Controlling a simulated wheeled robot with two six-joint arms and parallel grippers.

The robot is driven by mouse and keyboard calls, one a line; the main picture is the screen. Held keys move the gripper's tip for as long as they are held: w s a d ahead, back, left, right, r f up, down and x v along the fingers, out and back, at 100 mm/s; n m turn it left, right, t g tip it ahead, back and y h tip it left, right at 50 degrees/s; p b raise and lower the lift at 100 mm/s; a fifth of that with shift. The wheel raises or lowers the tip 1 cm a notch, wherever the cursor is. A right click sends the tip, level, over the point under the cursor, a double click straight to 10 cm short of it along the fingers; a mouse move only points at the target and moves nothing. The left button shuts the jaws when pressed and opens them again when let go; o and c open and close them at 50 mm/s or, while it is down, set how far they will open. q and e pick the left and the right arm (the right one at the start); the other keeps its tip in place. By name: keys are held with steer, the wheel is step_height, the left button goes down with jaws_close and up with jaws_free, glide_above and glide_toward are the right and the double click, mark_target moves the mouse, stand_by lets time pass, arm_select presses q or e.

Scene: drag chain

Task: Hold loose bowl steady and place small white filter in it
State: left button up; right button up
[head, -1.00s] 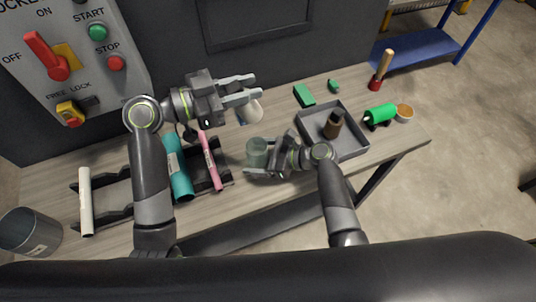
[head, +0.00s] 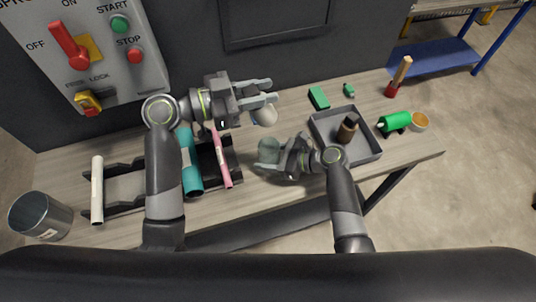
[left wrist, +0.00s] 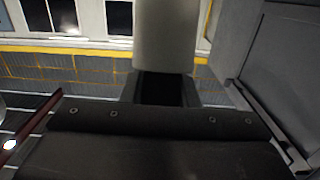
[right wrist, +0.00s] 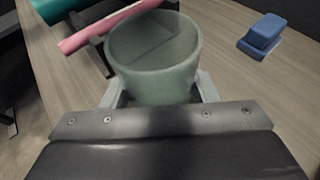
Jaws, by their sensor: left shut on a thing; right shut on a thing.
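The loose bowl (head: 268,152) is a pale green cup, upright near the middle of the table. My right gripper (head: 279,160) is shut on it. In the right wrist view the bowl (right wrist: 155,82) stands between the fingers with its mouth up; a faint angular shape shows inside, which I cannot identify. My left gripper (head: 268,92) is shut on the small white filter (head: 265,116), which hangs below the fingers, higher in the picture than the bowl and apart from it. In the left wrist view the filter (left wrist: 165,35) is a pale, smooth block filling the top middle.
A black rack (head: 208,158) with a teal roll (head: 191,165) and a pink roll (head: 222,160) lies left of the bowl. A grey tray (head: 370,152) with a brown bottle (head: 347,130) stands to the right. A blue block (right wrist: 262,35) lies near the bowl.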

arm_select(q)
step_height(320, 180, down, 11)
steer(key=o, duration=1.1)
steer(key=shift+c, duration=0.2)
steer(key=shift+a, duration=0.1)
steer(key=v, duration=1.2)
arm_select(e)
steer(key=o, duration=1.1)
steer(key=v, duration=1.2)
